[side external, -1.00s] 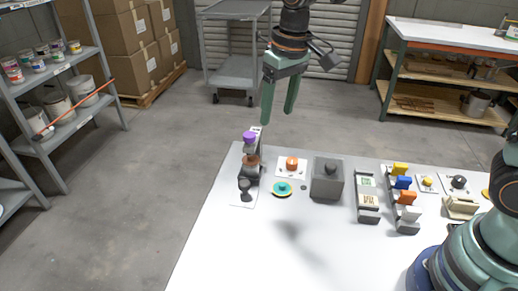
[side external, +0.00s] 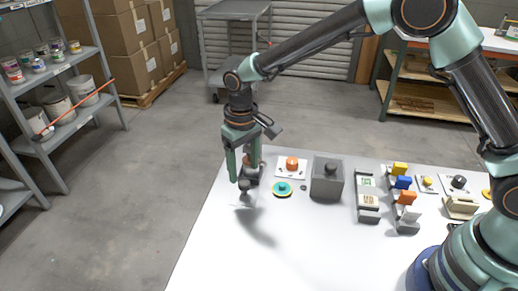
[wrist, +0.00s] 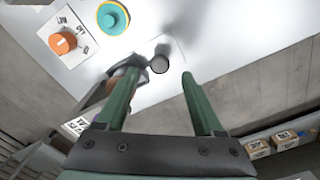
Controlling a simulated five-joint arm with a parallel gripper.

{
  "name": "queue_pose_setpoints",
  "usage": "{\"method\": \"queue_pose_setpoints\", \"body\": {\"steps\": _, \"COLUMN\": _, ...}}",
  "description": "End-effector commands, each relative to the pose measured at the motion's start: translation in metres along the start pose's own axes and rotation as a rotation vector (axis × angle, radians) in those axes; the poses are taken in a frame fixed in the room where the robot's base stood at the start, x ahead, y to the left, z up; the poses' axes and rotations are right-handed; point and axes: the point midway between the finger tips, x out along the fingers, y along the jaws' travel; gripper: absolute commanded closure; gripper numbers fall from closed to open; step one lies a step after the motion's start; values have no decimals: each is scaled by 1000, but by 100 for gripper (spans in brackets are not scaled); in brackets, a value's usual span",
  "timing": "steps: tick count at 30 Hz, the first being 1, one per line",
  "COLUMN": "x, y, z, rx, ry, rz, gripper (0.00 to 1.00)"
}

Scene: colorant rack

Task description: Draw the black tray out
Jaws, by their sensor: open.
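A dark stand (side external: 252,178) at the far left end of the white table has a round black knob (side external: 244,185) at its front, which I take for the black tray's handle. My gripper (side external: 244,176) is open and pointing down around this stand. In the wrist view the black knob (wrist: 160,65) shows between and just beyond my open fingertips (wrist: 159,76). I cannot tell if a finger touches it. The left finger and its surroundings hide much of the dark stand (wrist: 118,72). The purple top seen earlier is hidden by my gripper.
An orange dial (side external: 292,163) on a white plate and a teal knob on a yellow-rimmed disc (side external: 282,188) stand close to the right. A grey box (side external: 327,182) and several coloured blocks stand farther right. The front of the white table (side external: 300,240) is clear.

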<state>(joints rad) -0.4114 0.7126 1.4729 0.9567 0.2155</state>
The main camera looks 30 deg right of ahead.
Motion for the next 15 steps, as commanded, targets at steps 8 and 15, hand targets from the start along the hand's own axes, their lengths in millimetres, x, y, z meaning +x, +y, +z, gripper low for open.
{"method": "queue_pose_setpoints", "body": {"steps": 8, "x": 36, "y": 0, "z": 0, "rx": 0, "ry": -1, "rz": 0, "gripper": 31}}
{"method": "queue_pose_setpoints", "body": {"steps": 15, "x": 42, "y": 0, "z": 0, "rx": 0, "ry": 1, "rz": 0, "gripper": 31}}
